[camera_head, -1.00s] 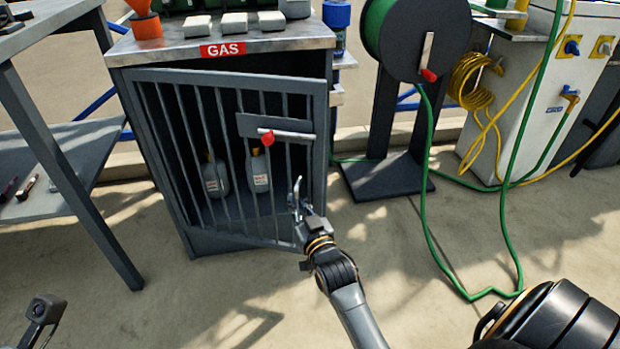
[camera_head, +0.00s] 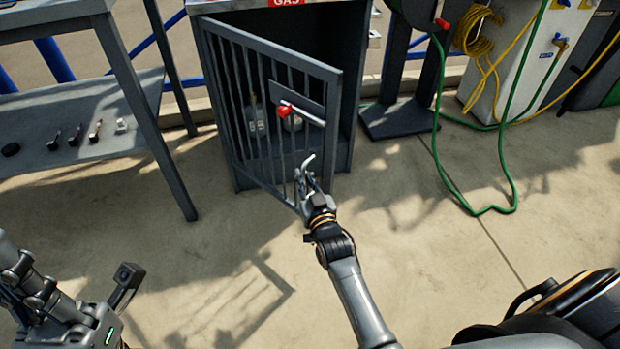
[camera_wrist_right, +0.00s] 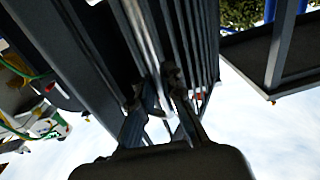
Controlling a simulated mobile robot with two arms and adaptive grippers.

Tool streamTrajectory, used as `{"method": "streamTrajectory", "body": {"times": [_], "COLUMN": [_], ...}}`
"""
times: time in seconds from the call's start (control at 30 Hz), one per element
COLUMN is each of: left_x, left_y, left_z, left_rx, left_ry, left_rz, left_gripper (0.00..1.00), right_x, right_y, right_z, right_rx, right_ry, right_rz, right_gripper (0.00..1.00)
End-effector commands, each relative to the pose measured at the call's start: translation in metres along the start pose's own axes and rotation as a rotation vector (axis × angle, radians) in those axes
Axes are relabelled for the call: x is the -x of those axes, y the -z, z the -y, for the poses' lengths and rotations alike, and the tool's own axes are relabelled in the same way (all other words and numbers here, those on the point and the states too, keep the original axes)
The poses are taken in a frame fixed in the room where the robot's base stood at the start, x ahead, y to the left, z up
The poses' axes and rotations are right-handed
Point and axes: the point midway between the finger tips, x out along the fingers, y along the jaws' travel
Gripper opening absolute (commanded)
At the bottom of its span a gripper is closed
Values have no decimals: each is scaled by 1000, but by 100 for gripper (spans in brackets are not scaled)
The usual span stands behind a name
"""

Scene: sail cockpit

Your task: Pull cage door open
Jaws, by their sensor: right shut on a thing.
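The grey cage door (camera_head: 250,65), with vertical bars, stands partly open, swung out from the cabinet on its left side. A dark gap shows behind its right edge. A red-tipped latch handle (camera_head: 300,114) sits on its plate. My right gripper (camera_head: 306,168) is at the lower right part of the door, shut on the door's bar or edge. In the right wrist view its fingers (camera_wrist_right: 155,100) close around part of the barred door (camera_wrist_right: 203,35). My left gripper (camera_head: 22,275) is at the lower left, away from the door; its fingertips are not clear.
The cage cabinet (camera_head: 352,90) holds bottles (camera_head: 256,118) behind the bars. A workbench with a lower shelf (camera_head: 60,130) stands left. A green hose (camera_head: 462,195) lies at the right near the reel stand (camera_head: 400,122). The floor (camera_head: 215,245) in front is clear.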

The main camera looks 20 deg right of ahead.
Motion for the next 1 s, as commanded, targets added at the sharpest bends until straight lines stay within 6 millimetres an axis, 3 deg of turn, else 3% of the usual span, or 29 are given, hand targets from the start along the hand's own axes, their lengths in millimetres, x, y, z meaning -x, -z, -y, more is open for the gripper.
{"method": "streamTrajectory", "body": {"times": [0.47,0.5,0.6,1.0], "left_x": [0,0,0,-2], "left_y": [0,0,0,1], "left_z": [0,0,0,1], "left_rx": [1,1,1,-1], "left_ry": [0,0,0,1], "left_rz": [1,1,1,-6], "left_gripper": [0,0,0,0], "right_x": [0,0,0,6], "right_y": [-5,-5,-4,-3], "right_z": [-3,-3,-2,0], "right_rx": [5,5,4,1], "right_ry": [-11,-11,-10,-6], "right_rz": [7,7,7,4], "right_gripper": [0,12,33,33]}}
